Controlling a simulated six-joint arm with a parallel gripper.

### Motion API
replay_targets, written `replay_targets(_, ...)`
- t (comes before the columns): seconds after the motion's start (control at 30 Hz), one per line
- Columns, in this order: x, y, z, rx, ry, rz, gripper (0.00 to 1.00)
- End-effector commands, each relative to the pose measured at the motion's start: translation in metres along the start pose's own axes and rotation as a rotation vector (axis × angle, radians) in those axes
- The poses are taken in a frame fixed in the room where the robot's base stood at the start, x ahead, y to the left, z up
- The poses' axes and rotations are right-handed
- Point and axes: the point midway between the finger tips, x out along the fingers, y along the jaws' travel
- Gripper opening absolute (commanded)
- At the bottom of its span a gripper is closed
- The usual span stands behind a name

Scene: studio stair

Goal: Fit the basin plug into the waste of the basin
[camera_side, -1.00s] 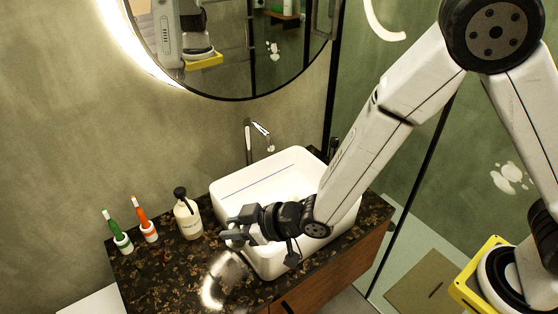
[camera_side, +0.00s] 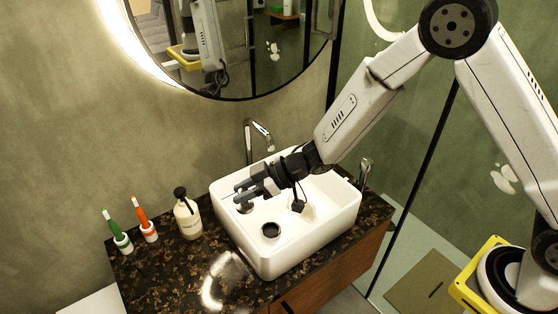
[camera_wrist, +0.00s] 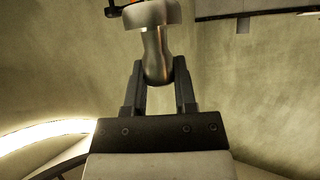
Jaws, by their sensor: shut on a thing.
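My gripper (camera_side: 238,192) is above the left part of the white basin (camera_side: 325,225) and points left. In the wrist view (camera_wrist: 158,70) its two fingers are shut on the narrow end of the metallic basin plug (camera_wrist: 155,40). In the side view a small dark part of the plug (camera_side: 245,208) shows just below the fingers. The waste (camera_side: 271,230) is a dark round ring in the basin floor, below and right of the plug and apart from it.
The tap (camera_side: 258,130) stands behind the basin. A soap bottle (camera_side: 187,217) and cups with a green (camera_side: 113,225) and an orange toothbrush (camera_side: 141,212) stand left on the dark counter (camera_side: 160,270). The round mirror (camera_side: 240,60) hangs above.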

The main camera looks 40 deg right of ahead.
Motion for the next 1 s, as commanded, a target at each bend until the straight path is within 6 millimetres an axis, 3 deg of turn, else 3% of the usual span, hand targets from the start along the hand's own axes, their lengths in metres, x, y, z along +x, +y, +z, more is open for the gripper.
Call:
replay_targets(0.53, -0.044, 0.062, 0.044, -0.073, -0.001, -0.137, 0.0)
replay_targets(1.0, -0.016, 0.061, 0.092, -0.075, -0.001, -0.142, 0.0)
